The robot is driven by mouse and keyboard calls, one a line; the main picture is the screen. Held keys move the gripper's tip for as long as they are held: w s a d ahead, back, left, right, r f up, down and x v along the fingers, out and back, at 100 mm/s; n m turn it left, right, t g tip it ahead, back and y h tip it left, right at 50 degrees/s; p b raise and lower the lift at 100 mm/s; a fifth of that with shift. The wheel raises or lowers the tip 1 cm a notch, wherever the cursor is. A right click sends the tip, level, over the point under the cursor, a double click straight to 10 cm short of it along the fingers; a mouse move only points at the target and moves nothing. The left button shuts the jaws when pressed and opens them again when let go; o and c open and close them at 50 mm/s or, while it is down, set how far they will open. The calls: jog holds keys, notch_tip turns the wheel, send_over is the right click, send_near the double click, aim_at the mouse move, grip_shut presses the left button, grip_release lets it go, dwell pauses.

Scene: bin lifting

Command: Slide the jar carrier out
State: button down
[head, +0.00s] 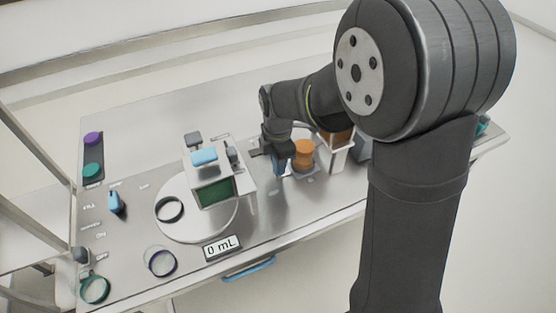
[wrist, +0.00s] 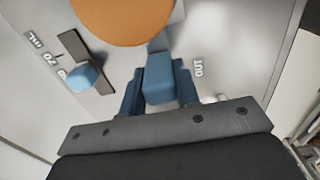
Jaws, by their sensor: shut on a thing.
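The jar carrier (head: 311,174) is a small grey base on the metal bench, right of the white dispenser. An orange jar (head: 303,153) stands on it; its round orange top also shows at the upper edge of the wrist view (wrist: 122,18). A blue block handle (wrist: 159,86) joins the carrier by a grey stem. My gripper (head: 279,165) is low beside the jar, on its left. In the wrist view, my gripper's blue fingers (wrist: 158,92) are shut on both sides of the handle. Most of the carrier is hidden by the jar.
A slider with a blue knob (wrist: 82,76) is close to my fingers. The white dispenser (head: 215,185) with a green screen stands to the left. An "OUT" mark (wrist: 198,68) lies beside the handle. A brown-orange container (head: 338,137) is behind the jar.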

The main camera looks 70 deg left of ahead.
jog(key=shift+s, duration=1.9)
jog(key=c, duration=1.2)
grip_release()
jog(key=shift+s, duration=0.1)
jog(key=shift+o, duration=0.6)
jog(key=shift+r, duration=0.1)
notch_tip(320, 180, up, 17)
jog(key=shift+r, duration=0.15)
notch_tip(320, 180, down, 18)
jog(key=shift+r, duration=0.25)
